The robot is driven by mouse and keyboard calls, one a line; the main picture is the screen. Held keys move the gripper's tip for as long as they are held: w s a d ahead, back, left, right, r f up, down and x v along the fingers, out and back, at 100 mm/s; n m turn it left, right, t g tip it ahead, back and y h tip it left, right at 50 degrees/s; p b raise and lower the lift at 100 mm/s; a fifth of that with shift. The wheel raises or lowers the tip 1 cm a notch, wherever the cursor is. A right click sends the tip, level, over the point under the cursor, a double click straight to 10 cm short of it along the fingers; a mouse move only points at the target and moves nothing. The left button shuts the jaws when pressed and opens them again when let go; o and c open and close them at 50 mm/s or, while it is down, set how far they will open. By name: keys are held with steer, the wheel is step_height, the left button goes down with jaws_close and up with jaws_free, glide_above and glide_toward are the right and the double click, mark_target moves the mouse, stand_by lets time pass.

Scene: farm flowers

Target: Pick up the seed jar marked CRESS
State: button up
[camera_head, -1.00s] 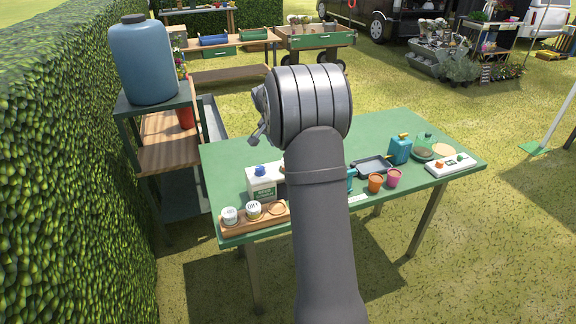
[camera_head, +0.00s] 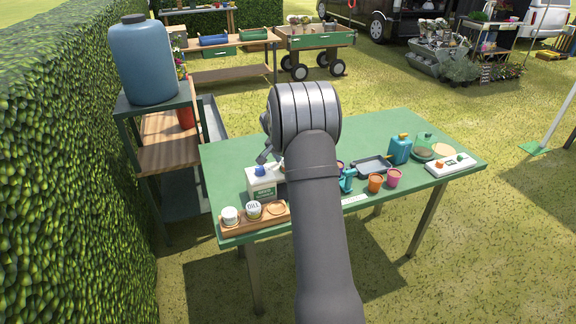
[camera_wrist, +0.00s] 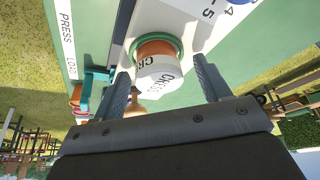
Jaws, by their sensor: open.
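The seed jar marked CRESS (camera_wrist: 158,73) shows in the wrist view, with a white lettered end and an orange-brown band. It sits at a green ring (camera_wrist: 140,41) on a white surface with numbers. My gripper (camera_wrist: 161,67) is open, its two fingers on either side of the jar's white end. Whether they touch it is not clear. In the head view the jar and my fingers are hidden behind my arm. The white box (camera_head: 264,187) with a blue knob (camera_head: 260,170) stands just left of my arm there.
A wooden rack (camera_head: 240,224) at the table's front left holds two white jars, one marked DILL (camera_head: 253,210), and has one empty round recess. A teal device (camera_head: 348,183), orange pot (camera_head: 375,183) and pink pot (camera_head: 393,177) stand right of my arm.

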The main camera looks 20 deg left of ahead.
steer(key=c, duration=1.1)
steer(key=shift+o, duration=0.2)
steer(key=shift+r, duration=0.15)
